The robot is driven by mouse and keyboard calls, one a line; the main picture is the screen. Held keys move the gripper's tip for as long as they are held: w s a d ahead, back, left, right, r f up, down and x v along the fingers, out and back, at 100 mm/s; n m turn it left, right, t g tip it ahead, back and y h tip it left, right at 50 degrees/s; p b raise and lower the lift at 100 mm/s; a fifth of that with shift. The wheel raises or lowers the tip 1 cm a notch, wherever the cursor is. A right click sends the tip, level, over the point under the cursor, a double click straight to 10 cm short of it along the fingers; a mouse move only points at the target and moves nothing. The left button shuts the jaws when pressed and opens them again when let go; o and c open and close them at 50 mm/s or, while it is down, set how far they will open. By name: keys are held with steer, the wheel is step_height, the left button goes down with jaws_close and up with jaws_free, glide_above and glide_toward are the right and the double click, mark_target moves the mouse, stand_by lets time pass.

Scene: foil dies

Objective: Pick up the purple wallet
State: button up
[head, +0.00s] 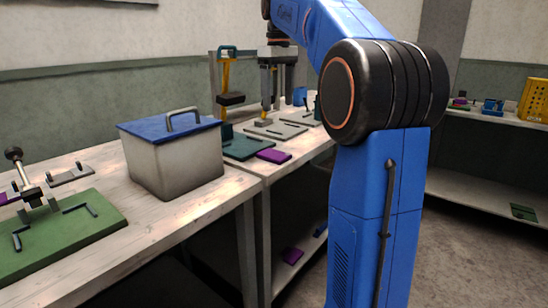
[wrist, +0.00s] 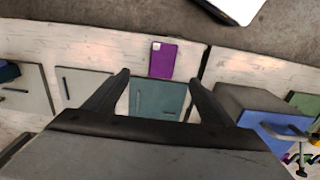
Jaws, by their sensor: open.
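A flat purple wallet (head: 273,156) lies on the whitish bench near its front edge, just in front of a dark teal board (head: 240,147). In the wrist view the wallet (wrist: 162,60) is a purple rectangle with a small pale patch at one corner. My gripper (wrist: 159,77) is open and empty, its two dark fingers spread on either side of the teal board (wrist: 158,98). The wallet shows between and just beyond the fingertips, with nothing covering it. In the head view my gripper hangs above the bench, behind the wallet.
A grey box with a blue lid (head: 172,150) and handle stands left of the wallet. Grey boards (head: 277,130) lie to the right along the bench. Another purple piece (head: 291,255) lies on the lower shelf.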

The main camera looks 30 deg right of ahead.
glide_above(277, 155)
steer(key=f, duration=1.1)
steer(key=shift+w+d, duration=0.35)
steer(key=shift+s+a+f, duration=0.1)
steer(key=shift+a+f, duration=0.05)
steer(key=shift+f, duration=1.2)
steer(key=shift+s+a+f, duration=0.1)
steer(key=shift+a+f, duration=0.05)
steer(key=shift+f, duration=1.15)
steer(key=c, duration=1.3)
steer(key=shift+r, duration=0.1)
step_height(277, 155, up, 10)
steer(key=shift+f, duration=0.1)
